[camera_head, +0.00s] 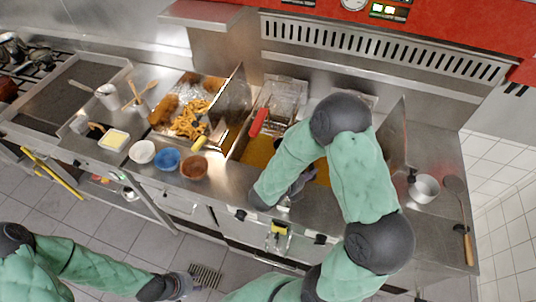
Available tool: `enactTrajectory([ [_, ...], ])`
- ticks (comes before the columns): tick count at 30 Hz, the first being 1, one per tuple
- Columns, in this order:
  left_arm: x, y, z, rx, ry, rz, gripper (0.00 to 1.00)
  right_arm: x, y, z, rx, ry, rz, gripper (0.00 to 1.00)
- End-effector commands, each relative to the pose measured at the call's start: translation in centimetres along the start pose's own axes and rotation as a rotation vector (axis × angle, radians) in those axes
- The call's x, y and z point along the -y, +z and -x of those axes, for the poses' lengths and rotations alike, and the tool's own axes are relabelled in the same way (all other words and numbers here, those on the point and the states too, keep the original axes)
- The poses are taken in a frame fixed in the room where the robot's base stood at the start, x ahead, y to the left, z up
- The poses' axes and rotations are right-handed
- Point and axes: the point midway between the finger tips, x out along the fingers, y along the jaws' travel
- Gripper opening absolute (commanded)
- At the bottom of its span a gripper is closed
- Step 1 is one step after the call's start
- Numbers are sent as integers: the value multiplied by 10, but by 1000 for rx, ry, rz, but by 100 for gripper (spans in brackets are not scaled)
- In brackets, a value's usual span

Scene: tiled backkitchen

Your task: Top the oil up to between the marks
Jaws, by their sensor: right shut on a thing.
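The fryer vat holds yellow oil (258,152), seen left of and below my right arm. Its level marks cannot be made out, and my arm hides much of the oil. My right gripper (299,187) is over the vat's front edge, beside the oil. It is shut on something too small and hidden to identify. My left gripper (186,283) hangs low over the floor in front of the counter, apart from everything; its jaws are too small to read.
A basket (287,93) with a red handle (258,122) sits at the vat's back. Fried food fills a tray (222,135) to the left. Bowls (142,152) line the front edge. A metal pot (425,188) and a wooden-handled skimmer (455,188) lie at right.

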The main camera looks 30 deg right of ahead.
Motion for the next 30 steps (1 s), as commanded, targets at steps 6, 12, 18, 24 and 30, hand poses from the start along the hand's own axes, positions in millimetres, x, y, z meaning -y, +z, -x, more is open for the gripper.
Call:
enactTrajectory([
  [6,5,0,-14,0,0,0,40,10,-11,-3,14,26,-67,0],
  [12,5,0,-13,0,0,0,40,11,-10,-2,15,28,-72,0],
  [18,8,-1,-22,0,0,0,40,11,-15,-5,20,37,-94,0],
  [24,16,-2,-46,0,0,0,40,14,-31,-11,35,72,-178,0],
  [30,24,-2,-67,0,0,0,40,17,-43,-16,52,106,-260,0],
])
